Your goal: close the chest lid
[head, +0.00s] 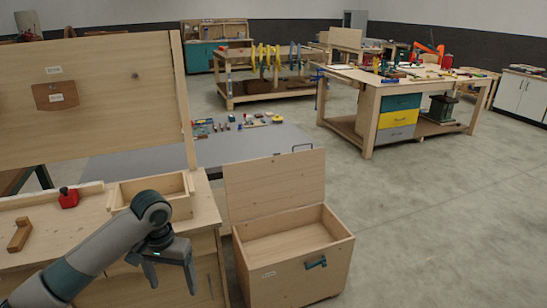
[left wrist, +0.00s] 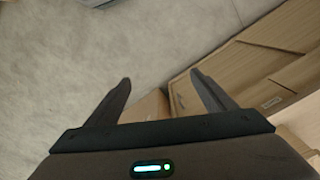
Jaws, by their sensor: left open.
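The wooden chest (head: 295,275) stands on the floor in the lower middle of the head view, with a small teal latch (head: 316,262) on its front. Its lid (head: 275,185) is open, standing nearly upright at the back, and the inside looks empty. My left gripper (head: 173,281) is open and empty, pointing down left of the chest and apart from it. In the left wrist view its two fingers (left wrist: 160,78) are spread. A wooden surface shows past them, but I cannot tell if it is the chest. My right gripper is not in view.
A workbench (head: 207,208) with an open wooden tray (head: 150,185), a red object (head: 68,198) and a wooden block (head: 20,235) is at left. A grey table (head: 245,147) with small tools is behind the lid. The floor (head: 440,220) right of the chest is clear.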

